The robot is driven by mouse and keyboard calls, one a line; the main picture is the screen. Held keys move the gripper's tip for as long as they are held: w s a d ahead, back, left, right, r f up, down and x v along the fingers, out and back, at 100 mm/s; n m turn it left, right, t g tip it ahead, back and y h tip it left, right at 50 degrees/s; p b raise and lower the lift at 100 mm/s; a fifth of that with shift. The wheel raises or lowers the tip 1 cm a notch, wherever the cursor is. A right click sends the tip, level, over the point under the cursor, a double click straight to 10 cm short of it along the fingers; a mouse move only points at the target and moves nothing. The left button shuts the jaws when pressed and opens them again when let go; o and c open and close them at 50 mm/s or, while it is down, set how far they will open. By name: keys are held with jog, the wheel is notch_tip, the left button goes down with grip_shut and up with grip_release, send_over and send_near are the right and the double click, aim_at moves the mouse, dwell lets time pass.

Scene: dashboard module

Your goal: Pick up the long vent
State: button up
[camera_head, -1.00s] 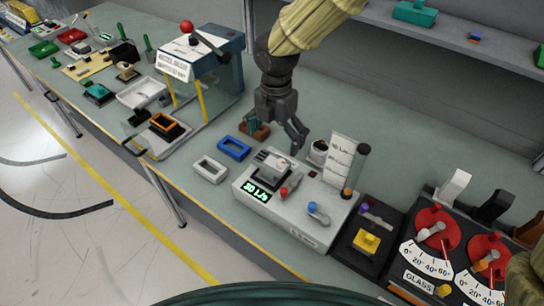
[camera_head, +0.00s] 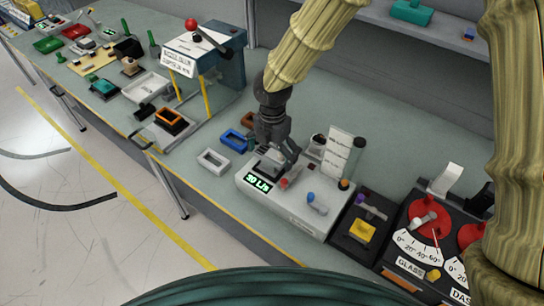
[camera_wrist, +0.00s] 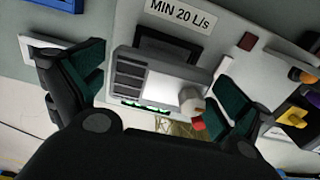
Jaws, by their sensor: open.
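A grey vent with dark slats (camera_wrist: 131,78), which looks like the long vent, sits on top of the white flow tester (camera_head: 298,208). It also shows in the head view (camera_head: 268,166), partly hidden by my fingers. My gripper (camera_head: 277,152) is open right above the tester. In the wrist view its green-padded fingers (camera_wrist: 158,92) stand on either side of the vent, apart from it. I cannot tell how far the fingertips reach down beside it.
The tester has a lit green display (camera_head: 259,183), a red knob (camera_head: 284,183) and a blue knob (camera_head: 311,197). A label board (camera_head: 338,152) stands behind it. A white frame (camera_head: 213,162) and a blue frame (camera_head: 235,140) lie left. A black box with a yellow button (camera_head: 361,231) is right.

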jog(key=shift+s+r, duration=0.15)
jog(key=shift+s, duration=0.1)
jog(key=shift+c, duration=0.4)
jog(key=shift+w, duration=0.1)
jog(key=c, duration=1)
